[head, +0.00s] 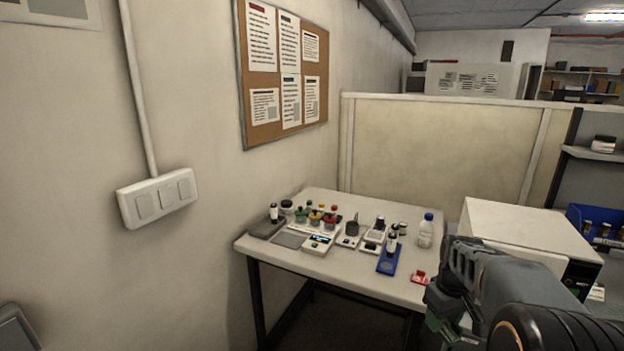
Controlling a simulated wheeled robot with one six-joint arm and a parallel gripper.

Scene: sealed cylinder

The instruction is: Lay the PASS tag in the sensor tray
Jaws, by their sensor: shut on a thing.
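My gripper (447,312) is at the lower right, in front of the table's right end. It is shut on a green tag (438,326), which hangs low and is partly covered by the jaws. No word can be read on it, so I cannot confirm that it is the PASS tag. A narrow blue tray (387,266) lies near the table's front edge, left of my gripper, with small dark-topped items at its back end. A flat grey tray or pad (288,240) lies at the table's left. Which one is the sensor tray cannot be told.
A red tag-like piece (420,276) lies on the table (345,277) beside my gripper. A white bottle with a blue cap (426,232), small instruments and several coloured-cap vials (316,217) stand behind. A white boxy machine (520,228) is at right.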

